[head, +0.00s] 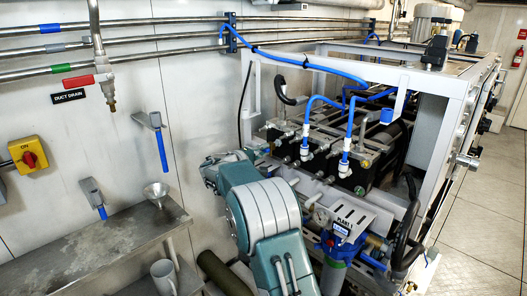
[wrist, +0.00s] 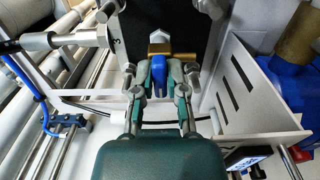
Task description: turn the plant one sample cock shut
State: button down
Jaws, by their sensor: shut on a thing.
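The sample cock shows in the wrist view as a small brass body (wrist: 180,53) lying crosswise in front of a dark panel, with a blue handle (wrist: 158,80) pointing down the picture from it. My gripper (wrist: 158,70) is shut on the blue handle, one finger on each side. In the head view my arm reaches toward the plant frame, and it hides my gripper and the cock. I cannot tell how far the cock is turned.
In the wrist view a white slotted plate (wrist: 245,85) stands close on the right and pipes run on the left. In the head view a steel bench (head: 95,245) with a funnel (head: 156,192) and a mug (head: 163,276) is at left. Floor (head: 480,235) at right is clear.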

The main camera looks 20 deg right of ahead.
jog(key=shift+s+f, duration=0.1)
jog(key=shift+f, duration=0.3)
jog(key=c, duration=0.7)
grip_release()
jog(key=shift+r, duration=0.15)
jog(key=shift+a+r, duration=0.1)
jog(key=shift+o, duration=0.8)
jog(key=r, duration=0.9)
jog(key=shift+w+d, duration=0.35)
jog(key=shift+a+r, duration=0.15)
jog(key=shift+r, duration=0.4)
jog(key=shift+g+y, duration=0.3)
jog(key=f, duration=0.3)
jog(key=s+f, duration=0.1)
jog(key=f, duration=0.1)
jog(key=shift+s+a, duration=0.1)
jog(key=shift+a, duration=0.25)
jog(key=shift+c, duration=0.7)
jog(key=v, duration=1.2)
jog(key=shift+s+a+f+n, duration=0.2)
jog(key=shift+f+n, duration=0.1)
jog(key=shift+f, duration=0.4)
